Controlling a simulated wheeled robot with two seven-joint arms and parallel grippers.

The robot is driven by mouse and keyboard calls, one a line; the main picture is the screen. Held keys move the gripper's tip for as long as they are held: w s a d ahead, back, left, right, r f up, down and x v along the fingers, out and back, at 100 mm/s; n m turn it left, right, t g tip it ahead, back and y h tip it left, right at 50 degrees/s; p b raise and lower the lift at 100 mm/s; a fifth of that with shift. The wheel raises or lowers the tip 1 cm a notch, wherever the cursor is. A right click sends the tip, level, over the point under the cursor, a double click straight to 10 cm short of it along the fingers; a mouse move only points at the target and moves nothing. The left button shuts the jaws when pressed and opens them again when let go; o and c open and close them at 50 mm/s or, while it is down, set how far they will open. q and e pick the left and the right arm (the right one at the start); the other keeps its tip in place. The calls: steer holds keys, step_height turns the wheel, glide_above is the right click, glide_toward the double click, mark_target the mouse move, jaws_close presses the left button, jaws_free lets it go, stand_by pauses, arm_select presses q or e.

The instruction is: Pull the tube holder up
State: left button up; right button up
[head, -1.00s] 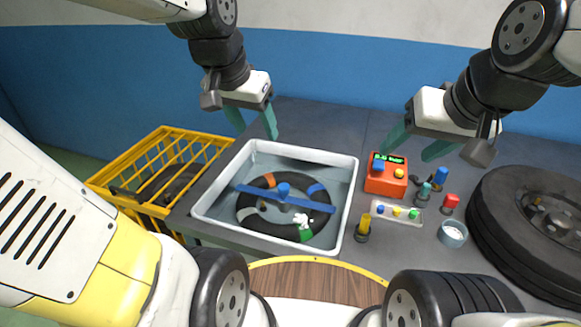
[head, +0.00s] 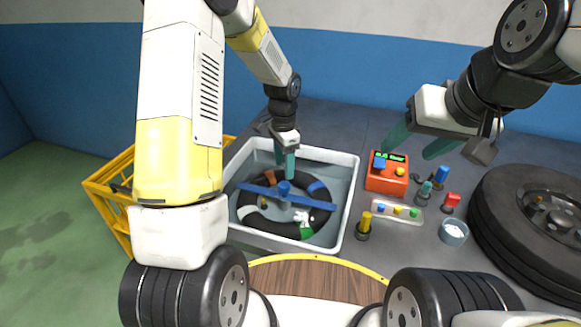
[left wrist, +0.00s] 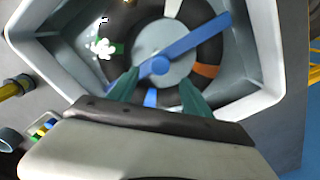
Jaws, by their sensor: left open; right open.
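The tube holder, a blue bar (head: 313,201) with a round blue knob (head: 284,188) at its middle, lies across a black inner tube (head: 262,219) in a pale grey basin (head: 355,185). In the left wrist view the bar (left wrist: 202,41) runs diagonally over the tube. My left gripper (head: 285,173) is open and empty above the basin, over the far side of the tube, just behind the knob. In the left wrist view its teal fingers (left wrist: 159,81) are apart, with the knob (left wrist: 160,65) seen between their tips.
An orange box (head: 386,182) with a display, a small tray of coloured pieces (head: 397,214), a yellow-topped bottle (head: 364,226) and a cup (head: 453,233) stand right of the basin. A large tyre (head: 500,225) is far right. A yellow crate (head: 105,190) is at left, partly hidden by my arm.

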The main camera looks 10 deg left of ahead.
mark_target(284, 184)
arm_select(q)
step_height(284, 184, down, 8)
steer(key=shift+r, duration=0.15)
stand_by(0.3)
jaws_close()
stand_by(1.3)
